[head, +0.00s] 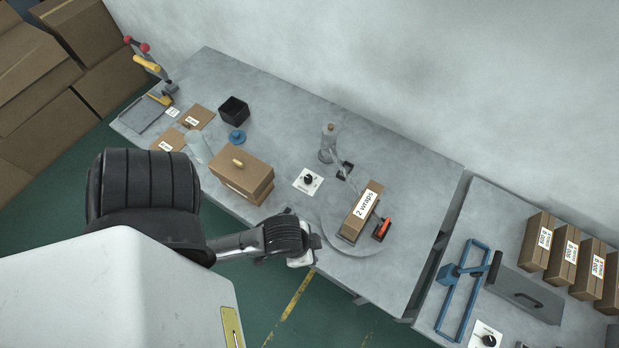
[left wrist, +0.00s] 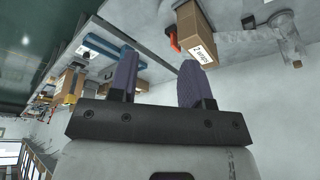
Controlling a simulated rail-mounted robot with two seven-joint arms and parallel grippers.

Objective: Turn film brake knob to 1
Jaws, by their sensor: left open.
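A black knob (head: 308,179) sits on a small white dial plate (head: 301,187) on the grey table, left of the box labelled "2 wraps" (head: 361,211). The knob's setting is too small to read. My left gripper (head: 314,243) is at the table's front edge, below the knob in the head view and apart from it. In the left wrist view its two purple fingers (left wrist: 160,75) are spread with nothing between them. The "2 wraps" box (left wrist: 195,35) shows beyond them. I cannot make out the knob there. My right gripper is not in view.
A clear film roll on a post (head: 328,143) stands behind the knob. A red-handled part (head: 382,229) is beside the box. A brown carton (head: 240,174) lies left of the knob. Another knob (head: 489,340) is on the right table, near a blue frame (head: 459,290).

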